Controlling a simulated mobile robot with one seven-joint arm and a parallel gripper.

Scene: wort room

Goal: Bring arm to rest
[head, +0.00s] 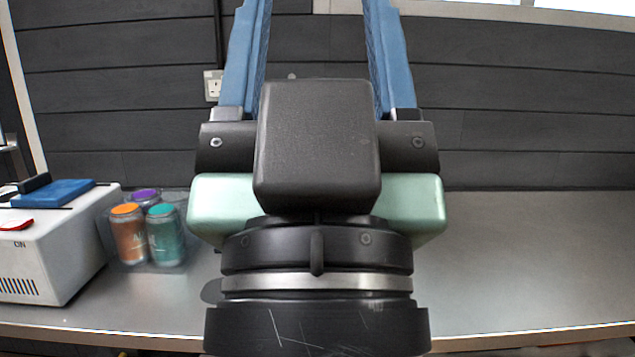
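My gripper (316,50) fills the middle of the head view, pointing up and away from me. Its two blue fingers stand apart, one on each side of the dark block in the middle. The fingertips run out of the top of the picture. Nothing shows between the visible parts of the fingers; the wall shows through the gap. My wrist hides the middle of the counter (530,260).
At left on the counter, a clear container holds an orange-lidded jar (129,233), a teal jar (165,235) and a purple-lidded jar (145,198). A white machine (60,250) with a blue pad (55,192) stands beside it. The counter's right side looks clear. A socket (213,86) is on the dark wall.

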